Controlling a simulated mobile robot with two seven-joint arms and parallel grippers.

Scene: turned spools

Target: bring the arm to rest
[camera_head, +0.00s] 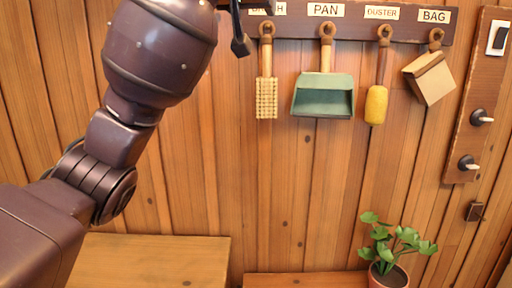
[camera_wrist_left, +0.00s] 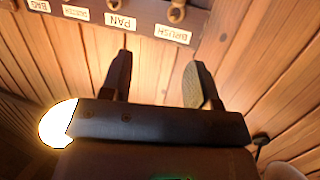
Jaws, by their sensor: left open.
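My left arm comes in from the left of the head view and reaches up to the top edge. Part of my left gripper (camera_head: 240,45) shows there as a dark finger, left of the wall rack; the rest is cut off by the frame. In the left wrist view both fingers of the left gripper (camera_wrist_left: 158,68) stand wide apart with nothing between them. One finger shows a rough pale pad. Wooden wall planks lie beyond them. My right gripper is not in view.
A labelled rack (camera_head: 395,22) holds a brush (camera_head: 266,90), a green pan (camera_head: 323,97), a duster (camera_head: 377,100) and a bag (camera_head: 430,80). A switch board (camera_head: 474,100) hangs at right. Below are a wooden surface (camera_head: 150,260) and a potted plant (camera_head: 390,278). A bright round glow (camera_wrist_left: 57,123) shows in the wrist view.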

